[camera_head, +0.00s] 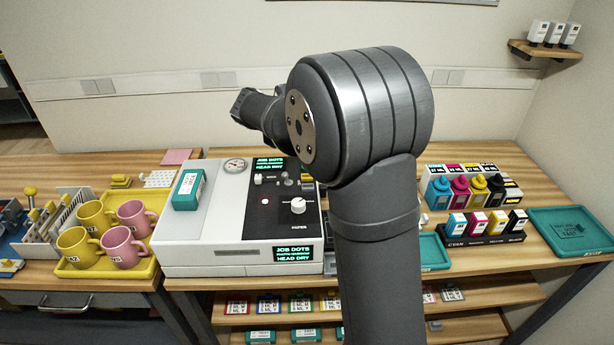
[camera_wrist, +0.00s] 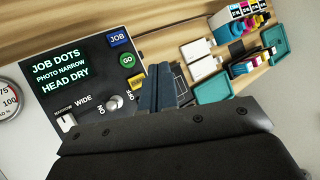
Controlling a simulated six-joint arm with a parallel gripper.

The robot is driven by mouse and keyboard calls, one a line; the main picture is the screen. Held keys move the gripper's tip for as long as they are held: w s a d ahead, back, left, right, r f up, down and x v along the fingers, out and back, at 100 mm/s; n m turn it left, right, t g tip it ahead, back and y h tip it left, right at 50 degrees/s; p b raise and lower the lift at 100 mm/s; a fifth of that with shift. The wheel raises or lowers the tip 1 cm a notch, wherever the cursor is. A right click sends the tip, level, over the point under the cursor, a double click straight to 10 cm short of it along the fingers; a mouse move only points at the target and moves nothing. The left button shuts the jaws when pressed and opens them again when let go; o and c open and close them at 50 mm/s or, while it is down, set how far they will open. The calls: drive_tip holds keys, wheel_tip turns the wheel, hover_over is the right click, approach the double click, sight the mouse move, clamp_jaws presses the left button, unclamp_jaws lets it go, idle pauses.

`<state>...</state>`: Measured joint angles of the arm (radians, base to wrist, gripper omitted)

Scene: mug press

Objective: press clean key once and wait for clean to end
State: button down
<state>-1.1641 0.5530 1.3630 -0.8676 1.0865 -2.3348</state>
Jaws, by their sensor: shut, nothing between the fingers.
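The white press (camera_head: 200,245) with a black control panel stands on the wooden bench in the head view. Its upper display (camera_head: 269,164) and front display (camera_head: 293,254) read JOB DOTS and HEAD DRY. In the wrist view the display (camera_wrist: 62,68) reads JOB DOTS, PHOTO NARROW, HEAD DRY. Beside it are a blue JOB key (camera_wrist: 118,38) and a green GO key (camera_wrist: 127,60). My gripper (camera_wrist: 160,70) is shut and empty, over the panel's edge. My arm hides it in the head view.
A yellow tray (camera_head: 70,272) with pink and yellow mugs stands left of the press. A teal box (camera_head: 188,190) lies on the press top, near a round gauge (camera_head: 234,165). Ink bottles and cartridges (camera_head: 480,225) and a teal tray (camera_head: 570,231) are at right.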

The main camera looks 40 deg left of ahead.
drive_tip(key=shift+f, duration=4.2)
drive_tip(key=shift+f, duration=0.4)
drive_tip(key=shift+f, duration=0.5)
drive_tip(key=shift+r, duration=0.9)
drive_tip(key=shift+r, duration=0.1)
drive_tip(key=shift+r, duration=2.4)
